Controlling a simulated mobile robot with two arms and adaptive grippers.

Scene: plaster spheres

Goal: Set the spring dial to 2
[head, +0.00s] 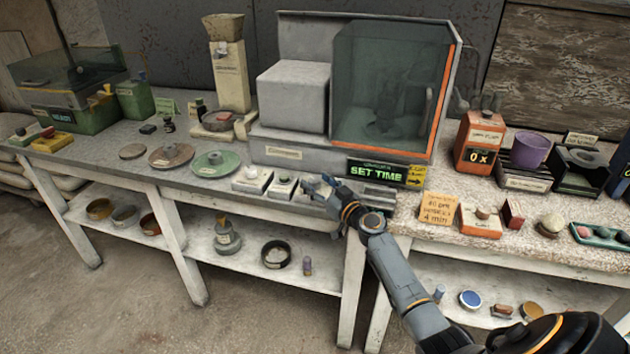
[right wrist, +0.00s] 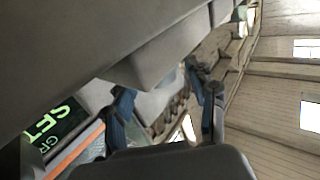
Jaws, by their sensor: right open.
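No dial with a readable "spring" label shows, so I cannot tell which control is the spring dial. Small controls stand along the bench front below the glass-fronted machine: a white box with a knob (head: 251,179) and a dark-topped box (head: 283,185) to its right. My right gripper (head: 319,189) is open at the bench edge, just right of these boxes, and partly hides what lies behind it. In the right wrist view its two fingers (right wrist: 165,102) are spread, with a pale block (right wrist: 160,55) beyond them. I cannot tell whether they touch it. My left gripper is not in view.
The machine (head: 392,80) has a lit "SET TIME" display (head: 376,171). An orange note (head: 438,208) reading "4 min" stands to the right, near an orange counter box showing 0 X (head: 480,145). Discs (head: 214,163) lie left. The floor in front is clear.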

